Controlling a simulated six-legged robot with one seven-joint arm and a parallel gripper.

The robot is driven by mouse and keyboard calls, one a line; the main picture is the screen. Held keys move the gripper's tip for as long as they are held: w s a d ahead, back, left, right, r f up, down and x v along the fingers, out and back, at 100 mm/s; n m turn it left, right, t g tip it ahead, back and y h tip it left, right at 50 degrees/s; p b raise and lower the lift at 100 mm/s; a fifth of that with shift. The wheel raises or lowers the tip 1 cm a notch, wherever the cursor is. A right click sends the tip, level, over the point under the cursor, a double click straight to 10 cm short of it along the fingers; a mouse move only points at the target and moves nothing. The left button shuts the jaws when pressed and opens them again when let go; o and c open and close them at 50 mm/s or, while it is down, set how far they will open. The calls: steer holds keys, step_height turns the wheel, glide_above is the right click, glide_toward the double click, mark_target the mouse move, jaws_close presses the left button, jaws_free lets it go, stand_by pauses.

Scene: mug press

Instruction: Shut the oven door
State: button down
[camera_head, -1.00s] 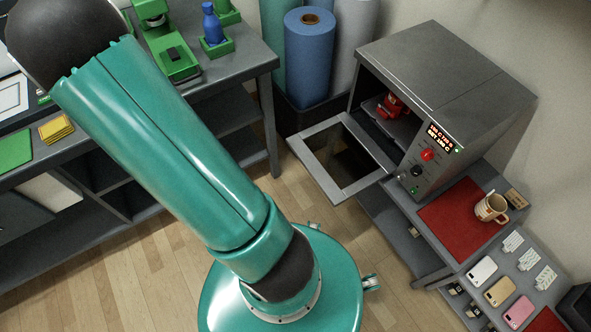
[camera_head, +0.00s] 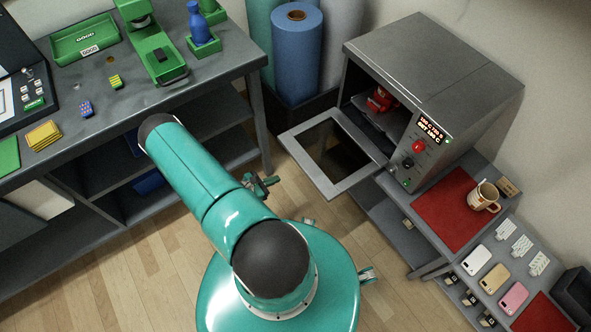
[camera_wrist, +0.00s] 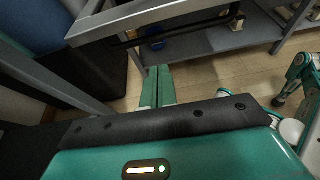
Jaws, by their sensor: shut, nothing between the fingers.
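The oven (camera_head: 440,75) is a grey metal box at the right. Its door (camera_head: 300,153), a grey frame around dark glass, is hinged down and stands open, sticking out toward the left. A red object (camera_head: 380,99) is inside the oven. A grey frame edge (camera_wrist: 130,17), apparently the oven door, crosses the top of that view, beyond the fingertips.
A blue roll (camera_head: 303,60) stands in a dark bin behind the door. A workbench (camera_head: 215,75) with green trays is at the left.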

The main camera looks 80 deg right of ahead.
steer(key=a+f+x, duration=0.1)
steer(key=x, duration=1)
steer(key=shift+s+d+r, duration=0.1)
steer(key=shift+r, duration=1)
steer(key=shift+d+r, duration=0.1)
steer(key=shift+r, duration=1)
steer(key=shift+r, duration=0.15)
